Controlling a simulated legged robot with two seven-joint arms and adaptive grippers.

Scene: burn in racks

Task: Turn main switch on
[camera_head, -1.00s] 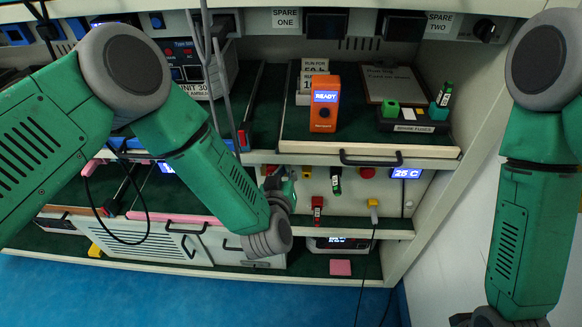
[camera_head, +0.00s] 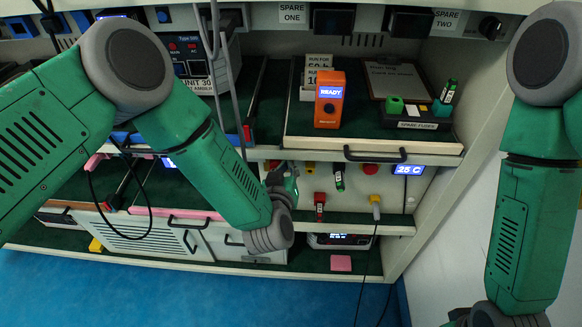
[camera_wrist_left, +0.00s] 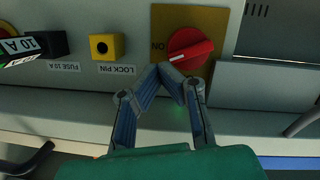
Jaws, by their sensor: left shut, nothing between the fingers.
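The main switch is a red rotary knob (camera_wrist_left: 190,50) on a yellow-brown plate (camera_wrist_left: 212,18), marked ON, in the left wrist view. The lettering there is upside down. The knob's white line lies near level on the side of the ON mark. My left gripper (camera_wrist_left: 172,82) is shut and empty, its fingertips close by the knob's lower left edge; I cannot tell whether they touch. In the head view my left gripper (camera_head: 283,184) is at the lower rack panel and mostly hides the switch. Only a bit of my right gripper (camera_head: 457,317) shows at the bottom edge.
Beside the switch are a yellow lock pin socket (camera_wrist_left: 106,46) and a black 10 A fuse holder (camera_wrist_left: 42,44). A shelf ledge (camera_wrist_left: 60,122) runs below the panel. Above, a drawer handle (camera_head: 375,156) sticks out under the orange READY device (camera_head: 329,107).

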